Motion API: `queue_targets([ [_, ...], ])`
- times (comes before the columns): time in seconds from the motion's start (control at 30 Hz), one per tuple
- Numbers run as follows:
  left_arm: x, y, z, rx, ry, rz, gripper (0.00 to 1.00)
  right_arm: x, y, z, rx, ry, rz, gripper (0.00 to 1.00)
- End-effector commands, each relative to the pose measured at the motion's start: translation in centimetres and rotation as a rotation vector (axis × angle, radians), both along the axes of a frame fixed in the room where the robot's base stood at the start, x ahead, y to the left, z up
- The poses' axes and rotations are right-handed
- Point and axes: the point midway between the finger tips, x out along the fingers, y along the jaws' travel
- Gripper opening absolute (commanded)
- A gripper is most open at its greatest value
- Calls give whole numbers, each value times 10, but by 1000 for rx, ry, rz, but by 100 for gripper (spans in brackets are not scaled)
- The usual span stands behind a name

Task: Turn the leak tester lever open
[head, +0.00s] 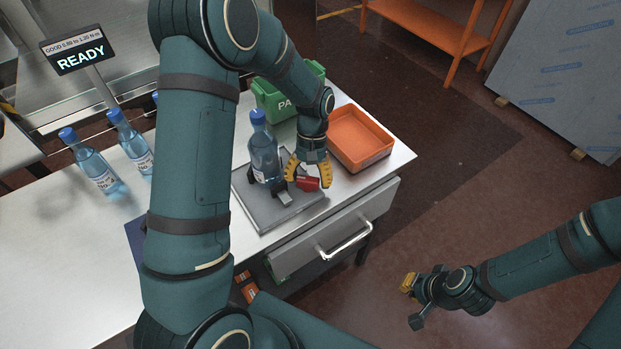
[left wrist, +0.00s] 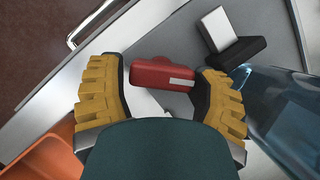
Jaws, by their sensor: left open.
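The leak tester (head: 262,207) is a grey plate on the table, with a blue-capped bottle (head: 264,152) standing upright between its black jaws. Its red lever (head: 308,183) is at the plate's right side. My left gripper (head: 307,170) is open over the lever. In the left wrist view the red lever (left wrist: 162,74) lies between the two yellow-padded fingers, close to the left one; whether it touches is unclear.
An orange tray (head: 360,140) and a green bin (head: 289,98) stand behind the lever. More bottles (head: 97,166) stand at the left. A "READY" sign (head: 80,55) is behind them. A drawer with a handle (head: 345,240) is below the table edge.

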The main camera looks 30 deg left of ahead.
Motion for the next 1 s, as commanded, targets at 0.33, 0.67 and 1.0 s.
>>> queue_targets([
  [0.33,21,4,48,1,-3,0,93,0,0,0,0,0,0,0],
  [0.67,31,5,69,0,-3,-3,93,0,0,0,0,0,0,0],
  [1.0,31,4,69,0,-4,-4,93,0,0,0,0,0,0,0],
])
